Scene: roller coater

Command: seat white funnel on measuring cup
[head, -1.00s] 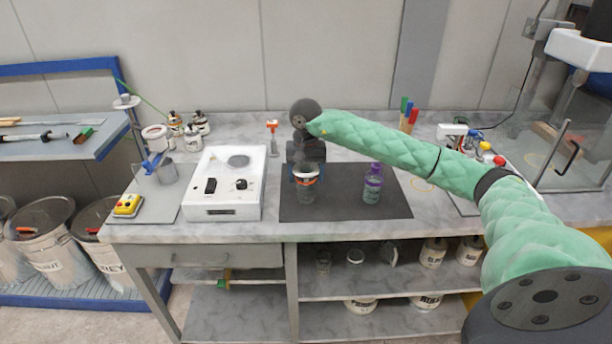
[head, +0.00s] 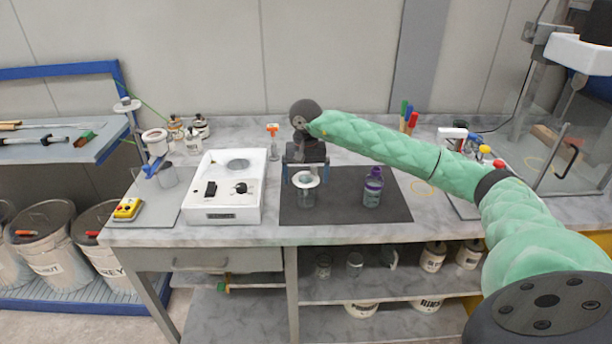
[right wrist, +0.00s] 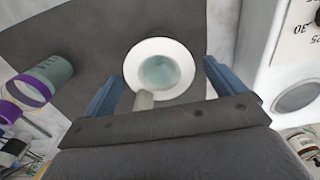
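The white funnel (head: 306,180) sits on top of the clear measuring cup (head: 306,199) on the dark mat, and looks about level. In the right wrist view the funnel (right wrist: 133,72) is a white ring with a pale green centre and a short tab towards my gripper. My right gripper (head: 305,178) is open, with its blue fingers spread on either side of the funnel. In the right wrist view the gripper (right wrist: 163,87) shows gaps between both fingers and the ring. The funnel's lower part is hard to make out. My left gripper is not in view.
A purple-capped bottle (head: 373,188) stands on the mat (head: 340,210) to the right of the cup. A white balance-like device (head: 222,190) stands to the left. The mat's front part is clear. A ring stand (head: 140,140) is farther left.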

